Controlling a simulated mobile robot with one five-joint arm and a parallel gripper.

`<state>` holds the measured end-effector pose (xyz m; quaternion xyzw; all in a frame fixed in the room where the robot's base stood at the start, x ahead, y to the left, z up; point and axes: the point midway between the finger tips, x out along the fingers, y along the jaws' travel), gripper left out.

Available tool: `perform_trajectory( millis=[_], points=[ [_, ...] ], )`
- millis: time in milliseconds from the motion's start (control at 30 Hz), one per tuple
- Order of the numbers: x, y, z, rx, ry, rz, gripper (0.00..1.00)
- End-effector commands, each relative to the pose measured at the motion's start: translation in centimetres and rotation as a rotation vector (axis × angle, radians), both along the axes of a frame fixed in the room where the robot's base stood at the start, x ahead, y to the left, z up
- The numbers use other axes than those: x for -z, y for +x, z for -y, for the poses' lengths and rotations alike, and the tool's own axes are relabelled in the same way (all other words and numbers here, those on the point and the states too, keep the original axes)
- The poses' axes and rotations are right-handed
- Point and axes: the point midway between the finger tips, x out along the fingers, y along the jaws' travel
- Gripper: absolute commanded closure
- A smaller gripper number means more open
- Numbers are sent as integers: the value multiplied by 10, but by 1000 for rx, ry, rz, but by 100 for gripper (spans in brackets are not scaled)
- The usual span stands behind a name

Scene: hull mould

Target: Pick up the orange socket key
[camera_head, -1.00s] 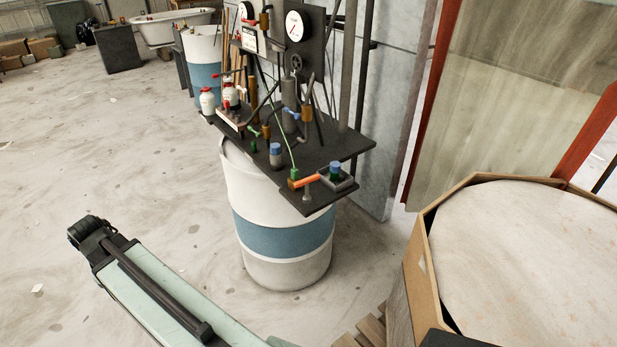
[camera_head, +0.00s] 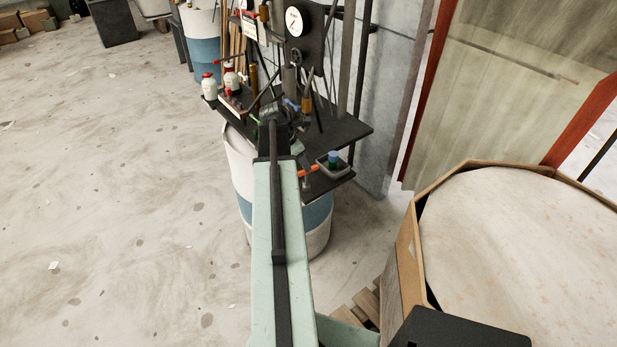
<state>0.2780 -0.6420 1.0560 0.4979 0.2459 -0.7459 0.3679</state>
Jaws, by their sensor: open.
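The orange socket key (camera_head: 309,170) lies on the dark board near its front corner. Only a short orange length shows, just right of my arm; its left part is hidden behind the arm. My gripper (camera_head: 276,126) is at the far end of my pale green arm, over the middle of the board, up and left of the key. It is open, though its fingers are hard to make out against the dark board. I see nothing held in it.
The dark board (camera_head: 345,131) stands on a white and blue drum (camera_head: 318,215). A small tray (camera_head: 335,167) with a blue-capped green item is right of the key. Bottles (camera_head: 209,87), rods and gauges (camera_head: 294,21) crowd the back. A large wooden-sided crate (camera_head: 407,262) stands at right.

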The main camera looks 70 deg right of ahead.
Motion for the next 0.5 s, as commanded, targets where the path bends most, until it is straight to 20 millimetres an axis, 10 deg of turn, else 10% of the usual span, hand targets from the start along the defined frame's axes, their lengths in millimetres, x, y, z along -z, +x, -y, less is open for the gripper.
perform_trajectory(
  millis=[500],
  points=[
    [55, -14, 16, 2, 1, 0, 58]
  ],
)
